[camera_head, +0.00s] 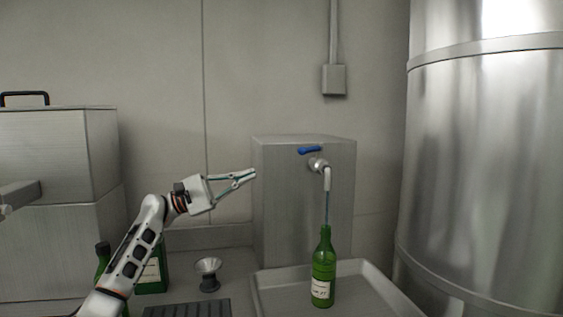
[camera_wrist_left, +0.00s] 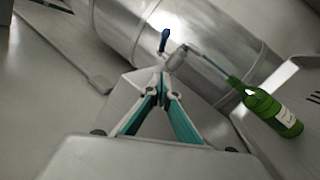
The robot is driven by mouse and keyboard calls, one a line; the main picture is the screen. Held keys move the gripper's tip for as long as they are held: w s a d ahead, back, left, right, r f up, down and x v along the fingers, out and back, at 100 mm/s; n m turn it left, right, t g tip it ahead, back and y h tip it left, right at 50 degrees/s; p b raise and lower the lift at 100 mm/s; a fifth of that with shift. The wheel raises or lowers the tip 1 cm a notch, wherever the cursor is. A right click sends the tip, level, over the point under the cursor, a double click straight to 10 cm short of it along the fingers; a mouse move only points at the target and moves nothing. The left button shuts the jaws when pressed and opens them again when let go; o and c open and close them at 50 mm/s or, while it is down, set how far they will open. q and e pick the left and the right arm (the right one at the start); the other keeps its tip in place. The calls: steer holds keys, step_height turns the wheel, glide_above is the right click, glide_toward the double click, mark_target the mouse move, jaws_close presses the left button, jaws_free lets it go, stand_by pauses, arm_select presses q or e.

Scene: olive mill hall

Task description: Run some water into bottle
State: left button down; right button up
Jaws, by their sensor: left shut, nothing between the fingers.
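A green bottle (camera_head: 324,270) with a white label stands upright in the metal tray (camera_head: 374,272), under the tap's spout (camera_head: 327,180). A thin bluish stream of water (camera_head: 327,207) runs from the spout to the bottle's mouth. The tap has a blue lever handle (camera_head: 310,150) on the front of a steel box. My left gripper (camera_head: 254,173) is shut and empty, left of the tap and apart from it. In the left wrist view the bottle (camera_wrist_left: 270,112) and blue handle (camera_wrist_left: 164,40) show beyond the fingertips (camera_wrist_left: 163,82). My right gripper is not in view.
A large steel tank (camera_head: 480,170) stands on the right. A small funnel (camera_head: 208,274), a dark grate (camera_head: 188,308) and a green container (camera_head: 152,274) are on the counter at left. Another dark green bottle (camera_head: 103,258) is partly behind my left arm.

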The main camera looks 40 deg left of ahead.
arm_select(q)
steer(key=p, duration=0.4)
glide_toward(312, 149)
steer(key=w+d+r, duration=0.1)
steer(key=w+d, duration=0.1)
steer(key=w, duration=0.2)
steer(key=shift+w+r, duration=0.1)
steer(key=shift+r, duration=0.1)
steer(key=shift+s+d+r, duration=0.1)
steer(key=shift+d, duration=0.35)
steer(key=shift+s+d+r, duration=0.1)
steer(key=shift+d+r, duration=0.05)
steer(key=shift+d, duration=0.25)
